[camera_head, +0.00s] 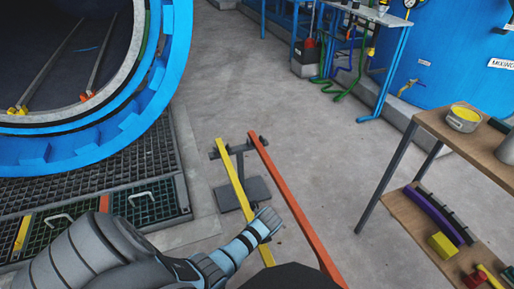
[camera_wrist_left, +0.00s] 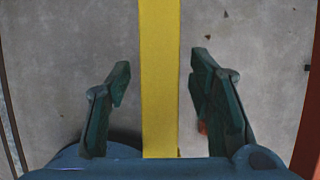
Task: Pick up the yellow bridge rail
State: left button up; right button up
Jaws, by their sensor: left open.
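The yellow bridge rail (camera_head: 231,174) is a long bar lying on a dark stand (camera_head: 243,190), its near part hidden by my left arm. An orange rail (camera_head: 290,202) lies to its right on the same stand. My left gripper (camera_head: 270,222) is over the yellow rail. In the left wrist view the yellow rail (camera_wrist_left: 160,70) runs straight up the middle between the two fingers of my open left gripper (camera_wrist_left: 160,88). A gap shows on each side, and the fingers appear not to touch it. My right gripper is not in view.
The blue autoclave ring (camera_head: 180,60) stands at the left, with floor grating (camera_head: 120,165) below it. A wooden shelf unit (camera_head: 440,130) holding several objects is at the right. Bare concrete floor (camera_head: 300,130) lies between them.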

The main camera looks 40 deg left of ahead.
pick_arm(q)
jog(key=shift+r, duration=0.1)
jog(key=shift+c, duration=0.4)
grip_shut()
